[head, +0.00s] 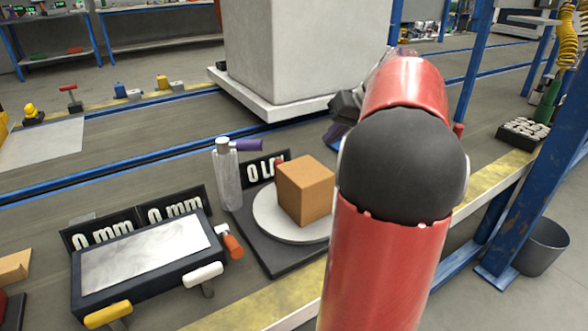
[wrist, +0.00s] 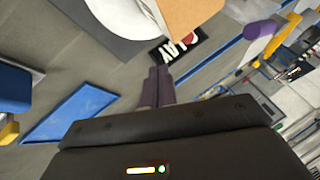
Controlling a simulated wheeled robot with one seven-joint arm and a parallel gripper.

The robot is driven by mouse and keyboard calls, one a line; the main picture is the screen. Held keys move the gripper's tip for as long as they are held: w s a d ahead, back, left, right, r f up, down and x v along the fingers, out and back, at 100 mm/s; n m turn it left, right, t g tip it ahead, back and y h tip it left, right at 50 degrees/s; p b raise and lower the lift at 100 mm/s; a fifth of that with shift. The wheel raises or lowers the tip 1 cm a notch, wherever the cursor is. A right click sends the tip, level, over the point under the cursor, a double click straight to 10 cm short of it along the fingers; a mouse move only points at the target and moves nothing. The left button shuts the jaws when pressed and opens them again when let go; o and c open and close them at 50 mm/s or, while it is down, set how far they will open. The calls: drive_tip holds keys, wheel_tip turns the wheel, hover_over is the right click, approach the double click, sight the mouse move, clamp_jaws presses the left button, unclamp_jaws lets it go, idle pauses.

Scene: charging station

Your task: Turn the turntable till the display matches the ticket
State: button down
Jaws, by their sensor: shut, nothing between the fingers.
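The turntable, a white disc (head: 264,217) on a dark square base (head: 270,255), carries a tan box (head: 306,190). Behind it stands a small black display (head: 262,168) with white characters, partly hidden by the box; its reading is unclear. In the wrist view the disc (wrist: 88,18), box (wrist: 190,12) and display (wrist: 183,44) show near the top. My gripper (wrist: 158,72) has its purple-grey fingers together, empty, apart from the disc and box in the picture. I cannot identify a ticket.
A clear post with a purple handle (head: 246,146) stands left behind the turntable. At left, a grey-topped dark panel (head: 146,258) has coloured levers and two "0 mm" signs (head: 174,208). A large pale block (head: 304,50) stands behind. The wrist view shows a blue tray (wrist: 72,110).

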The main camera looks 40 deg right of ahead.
sight(282, 160)
drive_tip(key=b+x, duration=0.1)
drive_tip(key=x, duration=0.8)
drive_tip(key=shift+f, duration=0.15)
drive_tip(key=w+a, duration=0.1)
drive_tip(key=a, duration=0.1)
drive_tip(key=shift+w+a+f, duration=0.1)
drive_tip(key=shift+w+a, duration=0.25)
drive_tip(key=shift+w, duration=0.05)
drive_tip(key=shift+w+a, duration=0.25)
drive_tip(key=shift+a, duration=0.2)
drive_tip(key=a+n, duration=0.1)
drive_tip(key=a+n+y, duration=0.1)
drive_tip(key=shift+w+n+g+y, duration=0.3)
drive_tip(key=shift+w+g, duration=0.05)
drive_tip(key=shift+g, duration=0.05)
drive_tip(key=shift+a+n+g+y, duration=0.4)
drive_tip(key=shift+a+n, duration=0.1)
drive_tip(key=shift+n, duration=0.3)
